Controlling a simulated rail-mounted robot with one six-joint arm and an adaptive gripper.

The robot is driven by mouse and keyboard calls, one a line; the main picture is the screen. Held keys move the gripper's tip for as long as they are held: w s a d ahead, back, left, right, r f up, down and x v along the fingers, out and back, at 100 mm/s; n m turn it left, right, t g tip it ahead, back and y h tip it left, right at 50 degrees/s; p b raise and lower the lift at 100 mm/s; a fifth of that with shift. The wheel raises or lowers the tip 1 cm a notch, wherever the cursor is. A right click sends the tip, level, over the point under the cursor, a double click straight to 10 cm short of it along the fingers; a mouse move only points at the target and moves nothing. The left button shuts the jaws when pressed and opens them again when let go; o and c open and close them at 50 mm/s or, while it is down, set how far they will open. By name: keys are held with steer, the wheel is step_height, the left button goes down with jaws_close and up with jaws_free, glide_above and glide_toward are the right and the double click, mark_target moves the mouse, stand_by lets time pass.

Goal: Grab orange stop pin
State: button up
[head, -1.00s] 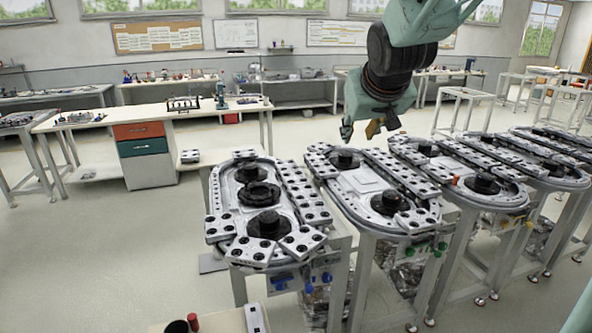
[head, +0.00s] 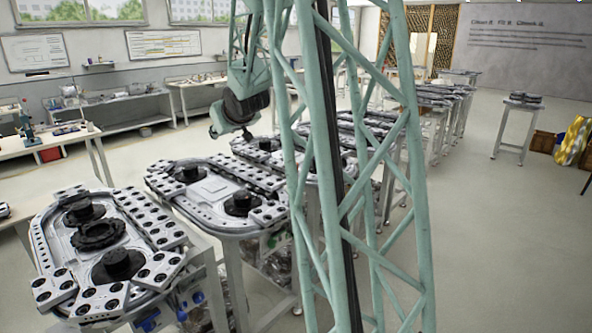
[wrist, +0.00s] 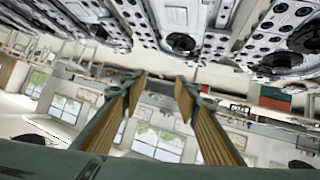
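I cannot make out an orange stop pin in the head view or the wrist view. Ring tracks on metal stands run in a row; the nearest track (head: 62,235) is at lower left and a second track (head: 165,190) is right of it. My gripper (head: 231,132) hangs above the far side of the row. In the wrist view my gripper (wrist: 160,82) is open, its two ribbed fingers apart with nothing between them. The wrist picture looks upside down, with ring tracks along its top.
Blue knobs (head: 150,320) sit under the nearest track. My green lattice structure hides the middle of the head view. A small table (head: 515,130) and a yellow item (head: 573,140) stand at right. Open floor (head: 490,230) lies at right.

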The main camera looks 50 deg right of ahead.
steer(key=d+f+t, duration=0.1)
steer(key=d+f, duration=0.3)
steer(key=d, duration=0.4)
steer(key=w+d+f+t, duration=0.1)
steer(key=d+f, duration=0.4)
steer(key=d, duration=0.4)
steer(key=d+f+t, duration=0.1)
steer(key=d+f, duration=0.3)
steer(key=d, duration=0.4)
steer(key=s+d+f+t, duration=0.1)
steer(key=s+d+f, duration=0.5)
steer(key=f, duration=0.3)
steer(key=s+d+f+t+b, duration=0.1)
steer(key=s+d+f+t, duration=0.1)
steer(key=s+d+f, duration=0.5)
steer(key=shift+s+d+f+m+h+b, duration=0.2)
steer(key=shift+d+f+m+h+b, duration=0.15)
steer(key=shift+d+f, duration=0.7)
steer(key=shift+d+r, duration=0.15)
steer(key=shift+b+x, duration=0.65)
steer(key=shift+x, duration=3.7)
